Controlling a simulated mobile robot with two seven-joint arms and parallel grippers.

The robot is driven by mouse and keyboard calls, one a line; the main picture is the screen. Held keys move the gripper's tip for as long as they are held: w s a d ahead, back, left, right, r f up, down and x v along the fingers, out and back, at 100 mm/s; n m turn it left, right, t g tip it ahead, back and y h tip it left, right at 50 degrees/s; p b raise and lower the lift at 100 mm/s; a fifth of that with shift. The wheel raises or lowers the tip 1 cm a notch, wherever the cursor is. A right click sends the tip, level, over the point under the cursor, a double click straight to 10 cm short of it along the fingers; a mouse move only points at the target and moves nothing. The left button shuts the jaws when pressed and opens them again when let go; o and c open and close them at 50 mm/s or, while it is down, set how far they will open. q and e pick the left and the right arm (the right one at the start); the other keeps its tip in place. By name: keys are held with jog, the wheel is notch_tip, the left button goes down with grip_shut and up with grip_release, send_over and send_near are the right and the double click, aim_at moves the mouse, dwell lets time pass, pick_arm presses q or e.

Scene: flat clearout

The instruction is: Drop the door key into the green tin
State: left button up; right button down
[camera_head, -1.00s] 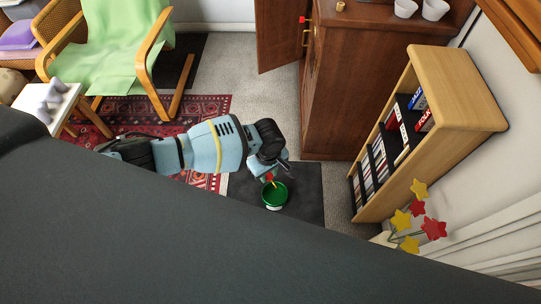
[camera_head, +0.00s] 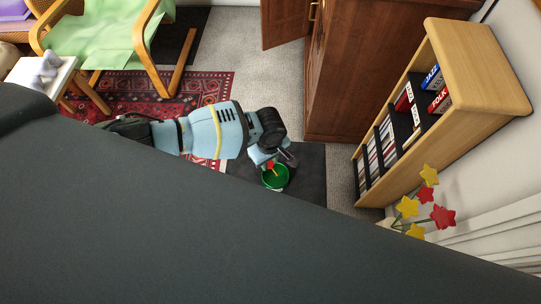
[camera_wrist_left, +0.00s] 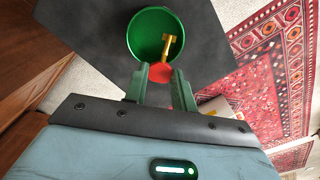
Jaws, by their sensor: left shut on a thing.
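The door key has a red head and a yellow shaft. My left gripper (camera_head: 270,161) is shut on the red head (camera_wrist_left: 160,72), which shows between its fingers (camera_wrist_left: 157,80) in the left wrist view. The shaft (camera_wrist_left: 168,45) points away from the fingers, over the mouth of the green tin (camera_wrist_left: 143,33). In the head view, the tin (camera_head: 277,182) stands open on a dark mat, with the key just above its far side. The key's height above the rim is hard to tell. My right gripper is not in view.
The dark mat (camera_head: 308,188) lies on carpet, beside a red patterned rug (camera_head: 205,87). Star-shaped flowers (camera_head: 425,200) are near the wall.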

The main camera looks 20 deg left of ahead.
aim_at(270, 163)
pick_arm(q)
jog(key=shift+f, duration=0.1)
jog(key=o, duration=1.1)
notch_tip(270, 163, up, 7)
jog(key=shift+w+f+p, duration=0.1)
jog(key=shift+f+p, duration=0.05)
jog(key=shift+p, duration=0.75)
jog(key=shift+r, duration=0.55)
